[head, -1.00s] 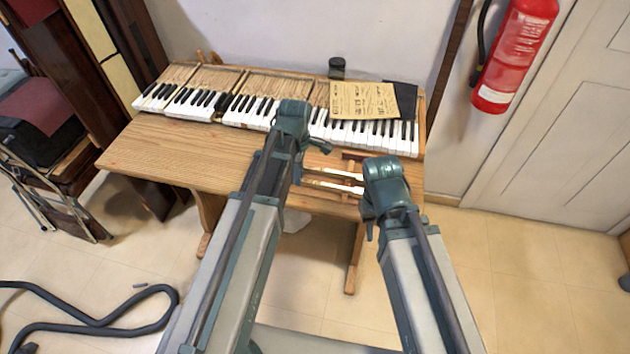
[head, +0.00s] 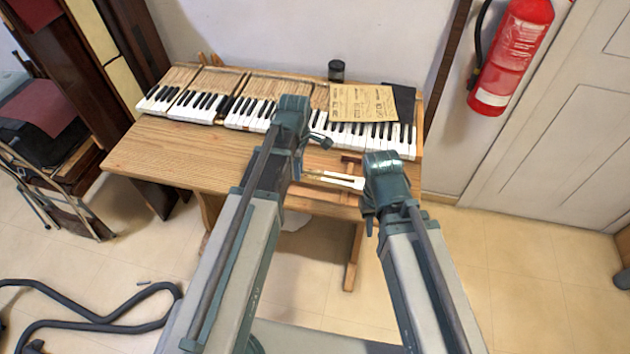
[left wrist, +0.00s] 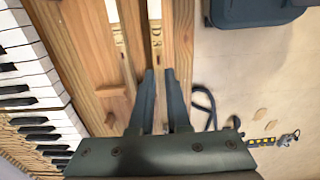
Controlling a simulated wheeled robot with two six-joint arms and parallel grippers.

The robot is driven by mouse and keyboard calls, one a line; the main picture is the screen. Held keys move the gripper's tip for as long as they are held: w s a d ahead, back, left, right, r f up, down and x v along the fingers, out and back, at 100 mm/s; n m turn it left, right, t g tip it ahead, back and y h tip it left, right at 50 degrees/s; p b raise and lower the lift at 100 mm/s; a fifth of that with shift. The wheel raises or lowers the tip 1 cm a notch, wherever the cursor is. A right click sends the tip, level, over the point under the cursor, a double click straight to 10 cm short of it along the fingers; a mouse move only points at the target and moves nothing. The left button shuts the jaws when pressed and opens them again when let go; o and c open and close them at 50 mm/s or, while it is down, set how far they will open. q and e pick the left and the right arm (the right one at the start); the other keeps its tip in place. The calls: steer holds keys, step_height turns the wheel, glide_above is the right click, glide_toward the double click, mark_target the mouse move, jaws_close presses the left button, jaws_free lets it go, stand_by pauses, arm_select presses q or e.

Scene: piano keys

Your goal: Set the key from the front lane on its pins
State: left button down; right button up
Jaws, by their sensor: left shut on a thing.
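My left gripper (left wrist: 160,76) shows in the left wrist view with its two fingers close together, shut on a narrow wooden key with a white part (left wrist: 155,28). In the head view the left gripper (head: 297,168) is over the front of the bench, its fingertips mostly hidden by its own wrist. A pale key (head: 345,181) shows between my two arms there; which key it is cannot be told. Another light key piece (left wrist: 117,35) lies beside the held one in the wrist view. My right gripper (head: 369,222) hangs at the bench's front right, its fingers unclear.
The keyboard (head: 255,112) runs along the back of the wooden bench (head: 165,150). A paper sheet (head: 362,102) and a dark jar (head: 336,70) are at its rear. The bench's left front is clear. A black hose (head: 95,322) lies on the floor.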

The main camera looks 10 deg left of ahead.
arm_select(q)
step_height(320, 180, up, 5)
steer(key=p, duration=0.5)
steer(key=shift+r, duration=0.1)
steer(key=shift+d, duration=0.1)
stand_by(0.6)
